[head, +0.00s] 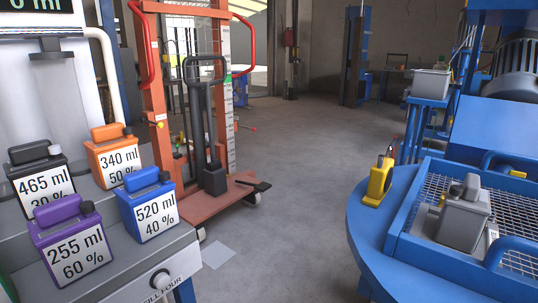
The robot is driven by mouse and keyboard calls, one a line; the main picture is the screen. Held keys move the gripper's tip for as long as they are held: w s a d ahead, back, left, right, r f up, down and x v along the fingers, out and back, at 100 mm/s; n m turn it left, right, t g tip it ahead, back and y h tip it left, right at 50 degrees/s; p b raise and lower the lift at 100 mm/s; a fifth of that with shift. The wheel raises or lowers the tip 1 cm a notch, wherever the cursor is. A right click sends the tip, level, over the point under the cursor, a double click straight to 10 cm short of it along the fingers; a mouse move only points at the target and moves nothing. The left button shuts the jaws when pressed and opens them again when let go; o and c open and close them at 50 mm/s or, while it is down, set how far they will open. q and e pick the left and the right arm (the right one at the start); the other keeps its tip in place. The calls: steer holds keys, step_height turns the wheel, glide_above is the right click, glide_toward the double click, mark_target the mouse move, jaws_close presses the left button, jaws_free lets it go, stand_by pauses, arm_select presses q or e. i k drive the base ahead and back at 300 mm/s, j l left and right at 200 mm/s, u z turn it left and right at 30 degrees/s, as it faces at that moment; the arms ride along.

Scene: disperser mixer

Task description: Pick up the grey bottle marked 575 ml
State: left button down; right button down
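A grey bottle (463,217) with a grey cap and handle stands in the blue mesh basket at the right. No 575 ml mark can be read on it; only a pale sliver shows at its right side. Four other labelled bottles stand on the grey bench at the left: a black one (42,180) marked 465 ml, an orange one (115,156) marked 340 ml, a blue one (150,208) marked 520 ml and a purple one (70,243) marked 255 ml. Neither of my grippers is in view.
The blue basket (407,248) has raised rims and handles. A grey container (431,83) sits on a blue stand behind. An orange lift truck (219,206) stands centre left.

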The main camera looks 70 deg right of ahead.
mark_target(465, 212)
steer(key=z, duration=3.45)
steer(key=k+j, duration=0.75)
steer(key=k, duration=0.1)
